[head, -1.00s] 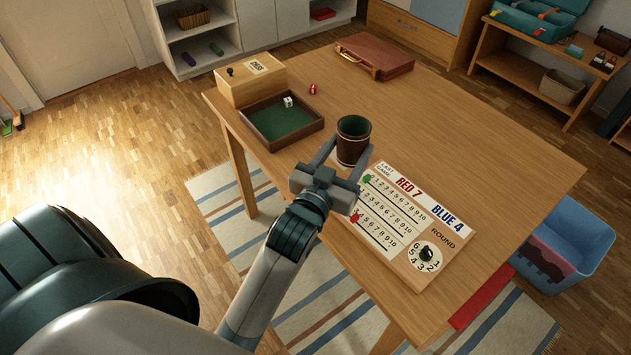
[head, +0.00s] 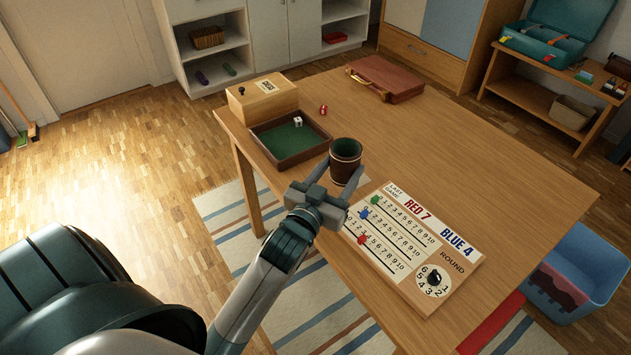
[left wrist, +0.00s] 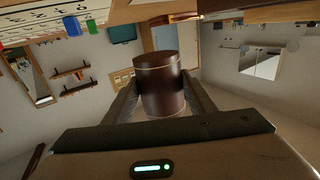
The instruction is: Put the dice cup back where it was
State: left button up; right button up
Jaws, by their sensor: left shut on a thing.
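The dice cup (head: 346,164) is dark brown with a green inside. It is upright, mouth up, between the fingers of my left gripper (head: 339,174), near the table's front edge. The left wrist view also shows the cup (left wrist: 160,84) gripped between both fingers (left wrist: 158,98). Whether its base touches the table is hard to tell. The dice tray (head: 289,142), with a green floor, lies just to the left of and behind the cup. A white die (head: 298,121) is in the tray. My right gripper is not in view.
The scoreboard (head: 413,247) with coloured pegs lies right of the cup. A wooden box (head: 262,98) stands behind the tray. A red die (head: 323,109) and a red case (head: 387,79) lie farther back. The table's right half (head: 480,160) is clear.

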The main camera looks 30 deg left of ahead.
pick_arm(q)
jog(key=a+f, duration=0.1)
jog(key=a, duration=0.1)
jog(key=a+f, duration=0.1)
jog(key=a, duration=0.1)
jog(key=a+f, duration=0.2)
jog(key=a, duration=0.1)
jog(key=shift+w, duration=0.15)
jog(key=shift+a+f, duration=0.15)
jog(key=shift+f, duration=2.05)
jog(key=shift+f, duration=0.15)
jog(key=o, duration=1.1)
jog(key=shift+r, duration=0.2)
